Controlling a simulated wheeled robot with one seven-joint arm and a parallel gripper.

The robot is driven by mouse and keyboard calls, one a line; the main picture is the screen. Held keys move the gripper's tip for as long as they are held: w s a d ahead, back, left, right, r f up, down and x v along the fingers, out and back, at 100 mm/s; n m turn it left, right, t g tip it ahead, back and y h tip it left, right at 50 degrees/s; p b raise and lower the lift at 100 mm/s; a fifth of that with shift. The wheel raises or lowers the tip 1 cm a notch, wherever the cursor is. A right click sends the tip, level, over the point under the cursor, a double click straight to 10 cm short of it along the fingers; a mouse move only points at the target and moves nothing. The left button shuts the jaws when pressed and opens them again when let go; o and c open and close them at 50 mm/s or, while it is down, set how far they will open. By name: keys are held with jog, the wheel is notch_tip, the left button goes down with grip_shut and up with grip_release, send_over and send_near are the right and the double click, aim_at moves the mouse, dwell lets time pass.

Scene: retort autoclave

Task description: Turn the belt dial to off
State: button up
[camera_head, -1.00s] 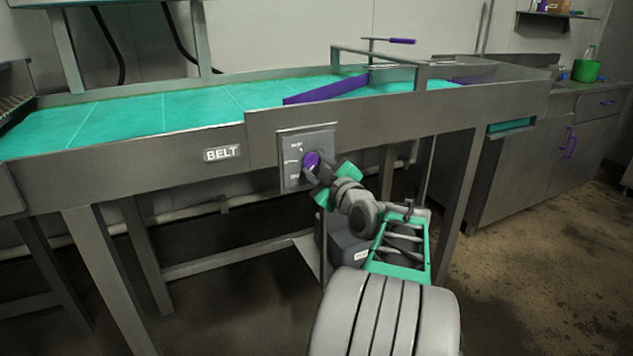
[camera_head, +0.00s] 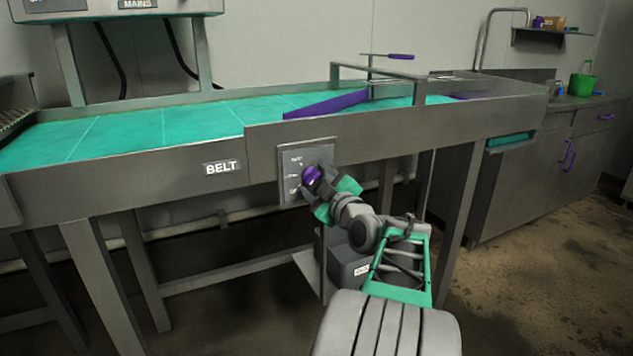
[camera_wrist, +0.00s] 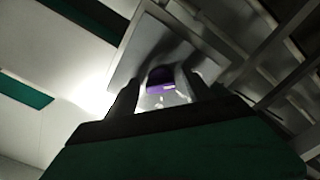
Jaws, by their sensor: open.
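The belt dial (camera_head: 311,175) is a purple knob on a grey plate (camera_head: 291,160) set in the front of the conveyor frame, right of the BELT label (camera_head: 222,168). Small markings show on the plate, too small to read fully. My gripper (camera_head: 318,186) is at the dial, its green-and-grey fingers hiding the plate's lower right part. In the wrist view the purple dial (camera_wrist: 160,80) lies between the two fingertips (camera_wrist: 158,92). The jaws are open; I cannot tell whether either finger touches the dial. The dial's pointing direction is not clear.
The teal conveyor belt (camera_head: 150,130) runs above the plate, with a purple bar (camera_head: 325,104) across it. Table legs (camera_head: 105,280) stand below. A counter with drawers (camera_head: 545,170) and a green bucket (camera_head: 583,84) are at the right. The floor (camera_head: 530,270) at right is clear.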

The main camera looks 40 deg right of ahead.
jog(key=v, duration=0.7)
jog(key=shift+s, duration=0.4)
jog(key=shift+a, duration=0.2)
jog(key=w+a+r+m+g+y+p, duration=0.1)
jog(key=w+a+r+g+y+p, duration=0.15)
jog(key=a+p, duration=0.7)
jog(key=w+a+r+g+y+p, duration=0.1)
jog(key=w+a+g+y+p, duration=0.2)
jog(key=a+p, duration=0.65)
jog(key=s+a+r+m+g+p, duration=0.1)
jog(key=s+a+m+g+p, duration=0.1)
jog(key=s+a+g+p, duration=0.2)
jog(key=s+a+r+m+g+p, duration=0.2)
jog(key=s+a+m+g+p, duration=0.1)
jog(key=s+a, duration=0.8)
jog(key=shift+s+g+p, duration=0.2)
jog(key=shift+g+p, duration=0.65)
jog(key=shift+p, duration=0.25)
jog(key=shift+h, duration=0.25)
jog(key=shift+c, duration=0.3)
